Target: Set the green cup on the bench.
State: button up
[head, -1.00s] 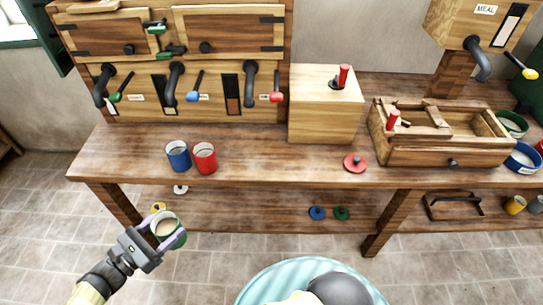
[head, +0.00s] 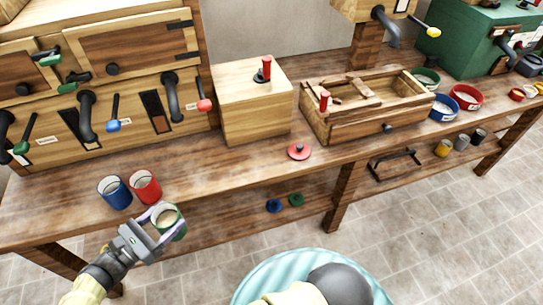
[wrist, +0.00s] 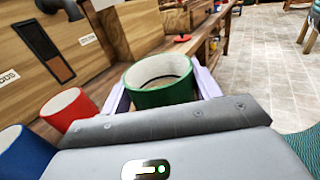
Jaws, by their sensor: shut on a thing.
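The green cup (head: 170,222) is between the fingers of my gripper (head: 167,223), which is shut on it. The cup looks upright, and its inside shows pale. In the head view it overlaps the front edge of the wooden bench (head: 240,165), just right of the cups on it; I cannot tell whether it is over the top. In the wrist view the green cup (wrist: 160,83) sits between the pale fingers, and its lower part is hidden by my gripper.
A blue cup (head: 114,192) and a red cup (head: 145,186) stand on the bench close by my gripper. A red knobbed lid (head: 299,151) lies to the right, before a wooden box (head: 252,108) and an open wooden tray (head: 345,128). Bare bench top lies between cups and lid.

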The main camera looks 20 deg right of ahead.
jog(key=shift+w+d, duration=0.15)
jog(key=shift+d, duration=0.05)
jog(key=shift+n+t, duration=0.3)
jog(key=shift+t, duration=0.1)
jog(key=w+d+r, duration=0.1)
jog(key=w+d, duration=0.1)
jog(key=w, duration=0.1)
jog(key=w+d+r, duration=0.1)
jog(key=w+d, duration=0.1)
jog(key=w, duration=0.1)
jog(key=w+d+r+b, duration=0.1)
jog(key=w+d, duration=0.1)
jog(key=shift+w+d, duration=0.4)
jog(key=w+d+r+y, duration=0.1)
jog(key=w+d+r, duration=0.1)
jog(key=w+d, duration=0.3)
jog(key=shift+w+d+n+t+b, duration=0.25)
jog(key=shift+d+n+t+b, duration=0.05)
jog(key=shift+d, duration=0.65)
jog(key=w+d+r, duration=0.1)
jog(key=w+d, duration=0.2)
jog(key=d, duration=1.1)
jog(key=shift+d+r+h+b, duration=0.3)
jog(key=shift+d+r+b, duration=0.1)
jog(key=shift+b, duration=0.05)
